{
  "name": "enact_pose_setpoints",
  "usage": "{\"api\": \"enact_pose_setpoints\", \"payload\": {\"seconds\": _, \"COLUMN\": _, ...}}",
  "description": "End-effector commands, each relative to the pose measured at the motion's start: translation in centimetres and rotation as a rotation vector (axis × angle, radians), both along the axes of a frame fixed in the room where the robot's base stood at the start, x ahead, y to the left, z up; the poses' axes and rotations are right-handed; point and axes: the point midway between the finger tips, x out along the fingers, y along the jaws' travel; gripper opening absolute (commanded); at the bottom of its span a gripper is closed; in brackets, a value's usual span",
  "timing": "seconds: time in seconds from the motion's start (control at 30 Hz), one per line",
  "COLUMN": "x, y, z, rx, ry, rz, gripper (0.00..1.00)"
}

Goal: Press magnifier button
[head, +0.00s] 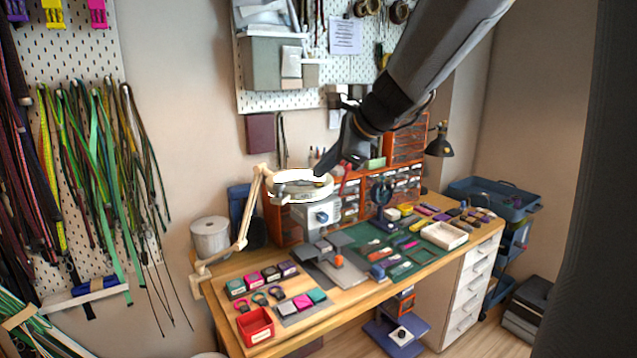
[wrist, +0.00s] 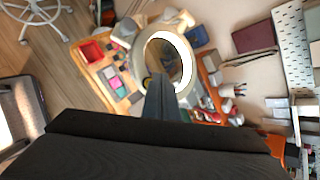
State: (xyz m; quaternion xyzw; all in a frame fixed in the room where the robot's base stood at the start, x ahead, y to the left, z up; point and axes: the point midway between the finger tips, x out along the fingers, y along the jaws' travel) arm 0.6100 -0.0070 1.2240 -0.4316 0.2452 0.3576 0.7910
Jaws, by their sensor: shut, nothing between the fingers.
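The magnifier (head: 300,196) is a white ring lamp on a jointed beige arm (head: 245,222) clamped to the left end of the workbench. Its ring glows white in the head view and also in the wrist view (wrist: 187,63). A small label or panel shows on its front rim, but I cannot make out the button clearly. My gripper (head: 322,172) reaches down from the upper right, with its dark fingertips shut and empty, at the ring's right side. In the wrist view the fingers overlap the ring's lower edge; I cannot tell whether they touch it.
The workbench (head: 235,318) holds a red bin (head: 254,326), spools, a green mat and small tools. Orange drawer cabinets (head: 405,150) stand behind. A white roll (head: 211,238) is at left. Cords hang on the left pegboard, and a blue cart (head: 492,195) stands right.

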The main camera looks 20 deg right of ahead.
Motion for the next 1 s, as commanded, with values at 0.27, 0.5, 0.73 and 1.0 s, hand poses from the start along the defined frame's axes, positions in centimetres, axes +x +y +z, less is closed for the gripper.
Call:
{"api": "enact_pose_setpoints", "payload": {"seconds": 0.27, "x": 0.0, "y": 0.0, "z": -0.9, "rx": 0.001, "ry": 0.000, "rz": -0.001, "gripper": 0.00}}
{"api": "enact_pose_setpoints", "payload": {"seconds": 0.5, "x": 0.0, "y": 0.0, "z": -0.8, "rx": 0.000, "ry": 0.000, "rz": 0.000, "gripper": 0.00}}
{"api": "enact_pose_setpoints", "payload": {"seconds": 0.73, "x": 0.0, "y": 0.0, "z": -0.3, "rx": 0.000, "ry": 0.000, "rz": 0.000, "gripper": 0.00}}
{"api": "enact_pose_setpoints", "payload": {"seconds": 1.0, "x": 0.0, "y": 0.0, "z": 0.1, "rx": 0.000, "ry": 0.000, "rz": 0.000, "gripper": 0.00}}
